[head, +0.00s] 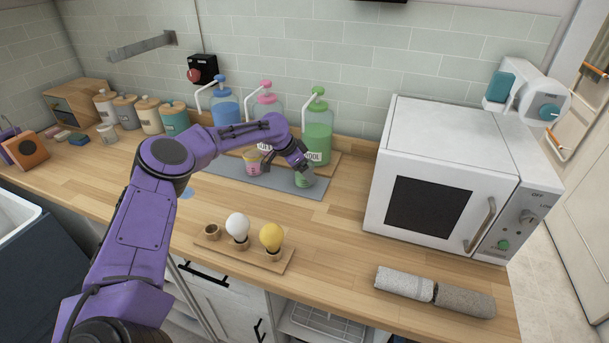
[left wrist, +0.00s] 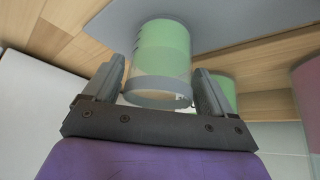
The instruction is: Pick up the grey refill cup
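A small cup (head: 304,178) stands at the right end of the grey mat (head: 225,170), in front of the green pump bottle (head: 318,130). In the left wrist view the cup (left wrist: 162,55) has a green body and a grey rim. My left gripper (head: 300,166) is over it. In the left wrist view the gripper (left wrist: 160,68) is open, one finger on each side of the cup with narrow gaps. A small pale grey container (head: 106,133) stands far left near the canisters; I cannot tell if it is a cup. My right gripper is not in view.
A pink cup (head: 252,163) stands left of the gripper, before the blue (head: 224,107) and pink (head: 267,105) pump bottles. A bulb holder (head: 212,248) is at the front, a microwave (head: 440,170) right, and rolled grey towels (head: 405,282) front right.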

